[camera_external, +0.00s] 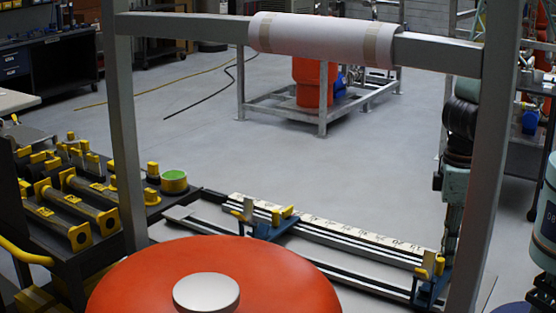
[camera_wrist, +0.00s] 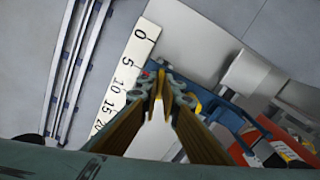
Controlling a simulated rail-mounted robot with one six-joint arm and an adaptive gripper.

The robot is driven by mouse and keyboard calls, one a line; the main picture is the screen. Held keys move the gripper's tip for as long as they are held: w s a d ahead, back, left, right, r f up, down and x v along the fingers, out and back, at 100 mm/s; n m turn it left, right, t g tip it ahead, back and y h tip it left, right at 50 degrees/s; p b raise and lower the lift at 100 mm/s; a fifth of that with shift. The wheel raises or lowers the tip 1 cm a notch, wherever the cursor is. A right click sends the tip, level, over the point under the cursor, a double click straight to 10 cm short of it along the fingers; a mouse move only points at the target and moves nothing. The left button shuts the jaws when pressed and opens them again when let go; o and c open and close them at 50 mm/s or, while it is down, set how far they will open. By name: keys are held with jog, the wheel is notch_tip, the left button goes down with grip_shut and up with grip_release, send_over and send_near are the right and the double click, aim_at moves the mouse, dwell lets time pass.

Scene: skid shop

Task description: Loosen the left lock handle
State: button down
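In the external view a rail with a white scale (camera_external: 340,231) carries two blue clamps. The left clamp (camera_external: 270,229) has yellow handle parts (camera_external: 281,215) and a grey upright piece. The right clamp (camera_external: 430,287) has similar yellow parts (camera_external: 430,263). My arm hangs at the right, partly behind a grey post, and my gripper cannot be made out there. In the wrist view my gripper's (camera_wrist: 163,82) long yellow-brown fingers converge near the scale (camera_wrist: 127,68) and a blue bracket (camera_wrist: 215,103). A yellow piece (camera_wrist: 193,103) shows beside them, partly hidden. No clear grasp shows.
A grey frame with a wrapped crossbar (camera_external: 320,39) and a large red round top (camera_external: 215,275) stand in the foreground. A dark bench (camera_external: 72,258) with yellow-ended cylinders is at the left. Floor beyond the rail is open.

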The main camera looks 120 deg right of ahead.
jog(key=shift+m, duration=1.6)
jog(key=shift+m+b, duration=0.35)
jog(key=shift+m, duration=0.05)
jog(key=c, duration=2.9)
grip_release()
jog(key=shift+o, duration=0.2)
jog(key=shift+r, duration=0.1)
jog(key=shift+r+p, duration=1.75)
jog(key=shift+r, duration=1.65)
jog(key=shift+n, duration=0.3)
